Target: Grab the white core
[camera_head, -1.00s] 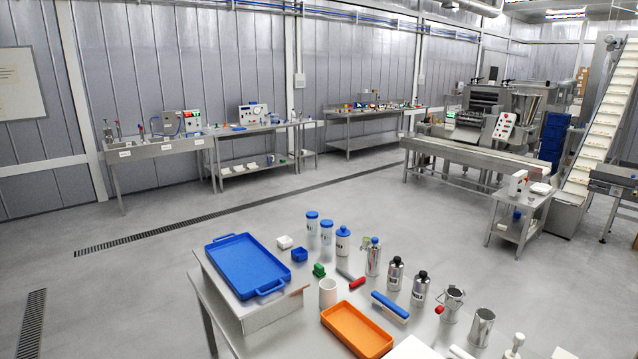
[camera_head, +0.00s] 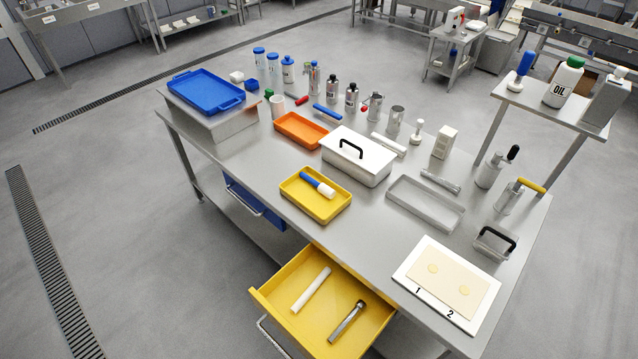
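A slim white rod (camera_head: 311,290), which looks like the white core, lies in the open yellow drawer (camera_head: 266,303) at the front of the steel table. A metal tool (camera_head: 347,322) lies to its right in the same drawer, apart from it. Another white cylinder (camera_head: 388,146) lies on the table behind the lidded white box (camera_head: 347,165). Neither of my grippers shows in the head view.
A white board (camera_head: 408,265) with a dough sheet lies at the front right. Floor left of the drawer is clear.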

